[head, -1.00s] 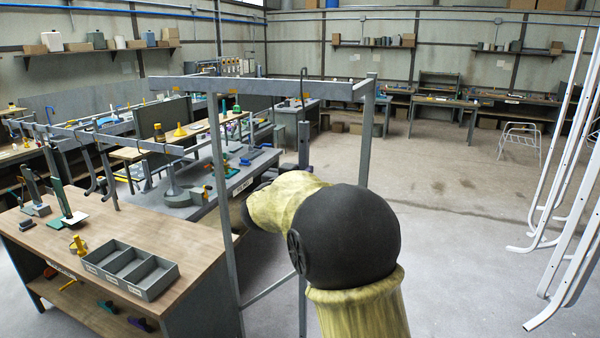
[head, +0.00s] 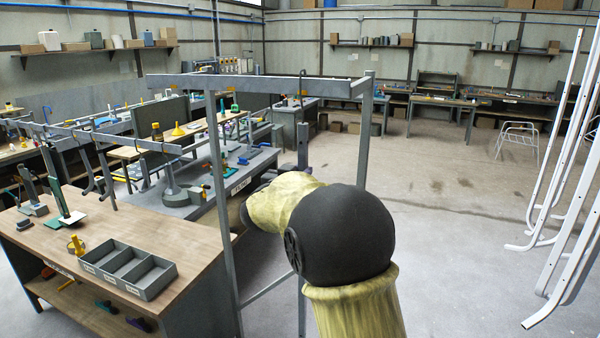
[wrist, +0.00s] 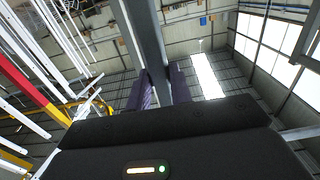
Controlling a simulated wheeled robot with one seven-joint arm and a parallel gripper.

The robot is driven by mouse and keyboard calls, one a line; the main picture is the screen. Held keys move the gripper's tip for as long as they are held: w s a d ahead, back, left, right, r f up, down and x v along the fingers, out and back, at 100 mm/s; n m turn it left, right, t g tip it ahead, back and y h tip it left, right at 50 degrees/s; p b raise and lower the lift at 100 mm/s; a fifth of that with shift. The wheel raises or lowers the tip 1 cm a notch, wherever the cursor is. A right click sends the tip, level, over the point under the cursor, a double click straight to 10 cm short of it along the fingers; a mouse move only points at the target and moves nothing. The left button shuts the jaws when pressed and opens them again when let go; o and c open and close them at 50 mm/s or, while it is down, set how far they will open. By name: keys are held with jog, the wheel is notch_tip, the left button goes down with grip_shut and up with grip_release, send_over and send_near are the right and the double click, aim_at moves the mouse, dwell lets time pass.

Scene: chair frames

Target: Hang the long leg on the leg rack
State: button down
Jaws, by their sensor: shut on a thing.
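In the wrist view my gripper (wrist: 160,82) has two dark purple fingers on either side of a grey bar, the long leg (wrist: 143,30). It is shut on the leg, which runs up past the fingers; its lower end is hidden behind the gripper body. In the head view my arm hides the gripper.
A wooden bench (head: 150,225) with a grey three-part tray (head: 128,266) stands at the left. White chair frames (head: 570,205) hang at the right. The floor (head: 440,210) between is clear.

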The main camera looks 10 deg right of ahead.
jog(key=shift+f+b, duration=0.4)
jog(key=shift+f, duration=0.2)
jog(key=c, duration=1.2)
grip_release()
jog(key=shift+r, duration=0.1)
jog(key=shift+o, duration=0.2)
jog(key=v, duration=0.8)
